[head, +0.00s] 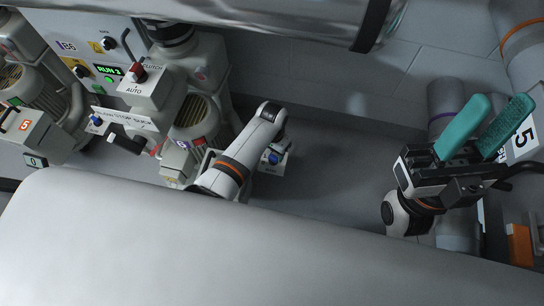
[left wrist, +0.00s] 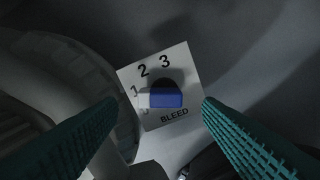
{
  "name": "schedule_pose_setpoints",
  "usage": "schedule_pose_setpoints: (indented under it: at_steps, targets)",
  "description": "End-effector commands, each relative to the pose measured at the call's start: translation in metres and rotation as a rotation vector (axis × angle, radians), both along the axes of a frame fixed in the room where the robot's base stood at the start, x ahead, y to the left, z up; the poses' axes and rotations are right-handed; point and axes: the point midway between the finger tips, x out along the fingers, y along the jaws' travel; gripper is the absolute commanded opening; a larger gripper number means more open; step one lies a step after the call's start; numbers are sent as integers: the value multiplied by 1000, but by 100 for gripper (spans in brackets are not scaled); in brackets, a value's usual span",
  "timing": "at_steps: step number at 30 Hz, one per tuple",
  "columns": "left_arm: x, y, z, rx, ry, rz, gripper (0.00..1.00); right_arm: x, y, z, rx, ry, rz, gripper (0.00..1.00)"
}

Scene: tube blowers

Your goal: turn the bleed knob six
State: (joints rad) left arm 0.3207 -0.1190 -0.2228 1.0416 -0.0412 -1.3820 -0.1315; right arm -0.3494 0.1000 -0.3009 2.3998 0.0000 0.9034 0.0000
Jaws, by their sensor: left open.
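In the left wrist view a blue bleed knob (left wrist: 166,99) sits on a white plate (left wrist: 178,61) marked 1, 2, 3 and BLEED. The lower left of its scale is dim, and no six can be read on it. My left gripper (left wrist: 160,101) is open, with one teal finger on each side of the plate, apart from the knob. In the head view a blue knob (head: 273,157) shows beside my left arm, whose gripper is hidden there. My right gripper (head: 498,112) is open and empty at the right, its teal fingers apart.
Blower machines with motors stand at the left, with a RUN 3 display (head: 110,70) and a red-handled AUTO selector (head: 138,73). A large pale tube (head: 270,250) crosses the foreground, another pipe (head: 290,15) the top. The floor (head: 335,160) between the arms is clear.

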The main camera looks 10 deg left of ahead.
Motion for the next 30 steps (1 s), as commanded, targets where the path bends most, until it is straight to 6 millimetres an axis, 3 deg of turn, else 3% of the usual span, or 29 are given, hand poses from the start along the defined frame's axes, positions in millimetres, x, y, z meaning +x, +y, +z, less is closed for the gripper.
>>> schedule_pose_setpoints:
  at_steps: [1, 6, 17, 20, 26, 30]
  targets:
    - [0, 0, -14, 0, 0, 0, 60, 0, 0, -10, 0, -1, -1, 36]
    - [0, 0, -30, 0, -1, 0, 60, 4, 1, -8, -4, -30, -2, 36]
    - [0, 0, -34, 0, -1, 0, 60, 6, 1, -5, -5, -36, -3, 36]
    - [0, 0, -34, 0, -1, 0, 49, 6, 1, -5, -5, -36, -3, 36]
    - [0, 0, -34, 0, -1, 0, 16, 6, 1, -5, -5, -35, -2, 36]
    - [0, 0, -34, 1, -1, -4, 15, 6, 1, -5, -5, -35, -2, 36]
